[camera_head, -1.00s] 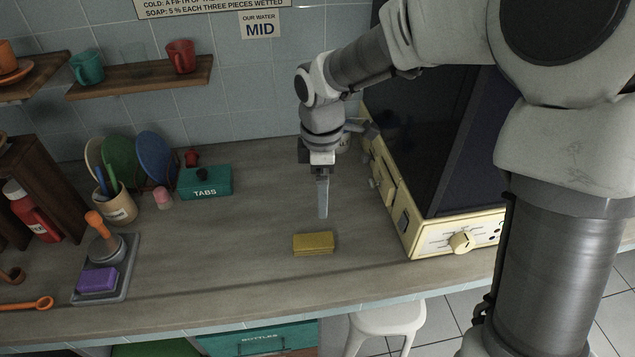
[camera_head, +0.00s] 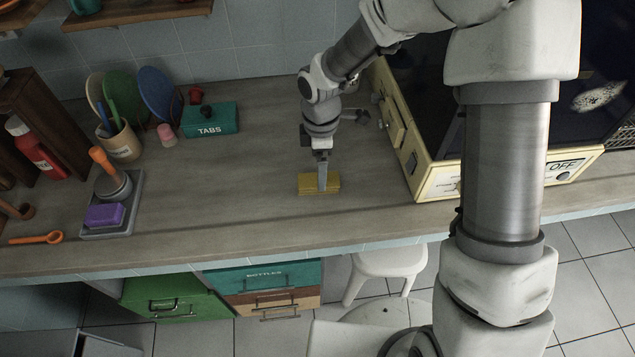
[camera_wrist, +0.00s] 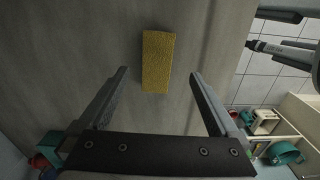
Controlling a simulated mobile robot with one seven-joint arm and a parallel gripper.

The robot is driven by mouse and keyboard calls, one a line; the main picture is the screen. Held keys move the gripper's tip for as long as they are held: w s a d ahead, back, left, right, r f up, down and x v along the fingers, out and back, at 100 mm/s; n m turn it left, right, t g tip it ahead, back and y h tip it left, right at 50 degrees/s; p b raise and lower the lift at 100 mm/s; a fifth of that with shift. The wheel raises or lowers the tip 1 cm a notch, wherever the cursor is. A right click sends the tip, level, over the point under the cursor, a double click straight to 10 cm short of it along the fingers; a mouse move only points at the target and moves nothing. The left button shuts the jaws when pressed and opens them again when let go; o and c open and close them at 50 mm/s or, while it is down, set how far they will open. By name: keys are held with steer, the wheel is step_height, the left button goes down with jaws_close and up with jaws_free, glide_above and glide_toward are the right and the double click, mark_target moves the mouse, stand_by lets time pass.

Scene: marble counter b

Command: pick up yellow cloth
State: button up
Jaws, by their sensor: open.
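The yellow cloth (camera_head: 306,184) is a small folded block lying flat on the counter, near its front edge. It also shows in the wrist view (camera_wrist: 158,62), at the top middle, beyond the fingertips. My gripper (camera_head: 322,188) points down over the cloth in the head view, and its finger covers part of it. In the wrist view my gripper (camera_wrist: 158,73) has its two fingers spread wide, with nothing held between them. The cloth lies in line with the gap between the fingers. The height of the fingertips above the cloth is hard to tell.
A cream appliance (camera_head: 425,175) stands to the right. A teal TABS box (camera_head: 210,120) is behind left. A grey tray (camera_head: 130,215) with a purple sponge (camera_head: 104,215) lies left. The counter around the cloth is clear. A white stool (camera_head: 385,262) stands below the front edge.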

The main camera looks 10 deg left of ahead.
steer(key=f, duration=0.5)
steer(key=shift+w+a+f, duration=0.1)
steer(key=shift+w+a, duration=0.1)
steer(key=shift+a, duration=0.15)
steer(key=c, duration=1.4)
steer(key=shift+c, duration=0.2)
steer(key=shift+r, duration=0.5)
steer(key=r, duration=0.3)
steer(key=shift+d+r, duration=0.4)
steer(key=s+d+r+p, duration=0.1)
steer(key=s+d+r, duration=0.3)
steer(key=d, duration=0.6)
step_height(320, 180, up, 2)
steer(key=shift+r+p, duration=0.15)
steer(key=shift+p, duration=0.15)
steer(key=shift+d, duration=0.1)
